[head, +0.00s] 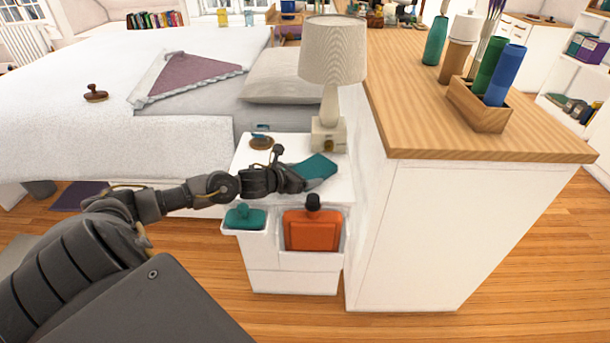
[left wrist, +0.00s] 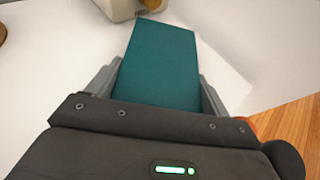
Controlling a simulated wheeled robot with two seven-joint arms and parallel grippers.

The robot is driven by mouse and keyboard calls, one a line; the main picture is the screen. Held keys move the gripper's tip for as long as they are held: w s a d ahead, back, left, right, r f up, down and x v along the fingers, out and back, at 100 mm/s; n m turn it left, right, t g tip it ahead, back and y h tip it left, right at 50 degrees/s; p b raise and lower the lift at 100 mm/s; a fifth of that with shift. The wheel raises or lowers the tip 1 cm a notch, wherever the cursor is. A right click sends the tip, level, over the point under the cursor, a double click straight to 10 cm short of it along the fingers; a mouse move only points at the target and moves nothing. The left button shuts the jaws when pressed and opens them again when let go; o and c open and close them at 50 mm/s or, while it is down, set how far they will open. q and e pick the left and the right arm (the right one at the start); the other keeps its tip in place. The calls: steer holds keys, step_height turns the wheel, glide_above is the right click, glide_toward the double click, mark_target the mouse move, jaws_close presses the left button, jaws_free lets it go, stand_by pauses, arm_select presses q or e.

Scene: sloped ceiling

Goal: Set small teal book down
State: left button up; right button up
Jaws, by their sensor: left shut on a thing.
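The small teal book (head: 318,166) is in my left gripper (head: 296,177), over the white nightstand top (head: 332,189). In the left wrist view the book (left wrist: 158,62) sits between the two grey fingers of the gripper (left wrist: 160,85), its far end pointing toward the lamp base. The gripper is shut on it. The book looks close to the nightstand top, but I cannot tell whether it touches. My right gripper does not show in either view.
A lamp (head: 333,65) stands at the back of the nightstand, with a round brown object (head: 262,142) to its left. Front bins hold a teal item (head: 245,217) and an orange bottle (head: 313,228). A tall wood-topped cabinet (head: 425,120) borders the right; the bed (head: 180,140) lies left.

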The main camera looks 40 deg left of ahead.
arm_select(q)
steer(key=o, duration=1.1)
steer(key=shift+c, duration=0.2)
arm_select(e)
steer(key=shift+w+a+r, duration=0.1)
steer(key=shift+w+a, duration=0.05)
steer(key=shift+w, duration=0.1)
arm_select(q)
steer(key=shift+r, duration=0.1)
steer(key=p+v, duration=0.1)
steer(key=v, duration=0.9)
steer(key=shift+s, duration=0.1)
steer(key=shift+p+v, duration=0.3)
steer(key=shift+v, duration=0.6)
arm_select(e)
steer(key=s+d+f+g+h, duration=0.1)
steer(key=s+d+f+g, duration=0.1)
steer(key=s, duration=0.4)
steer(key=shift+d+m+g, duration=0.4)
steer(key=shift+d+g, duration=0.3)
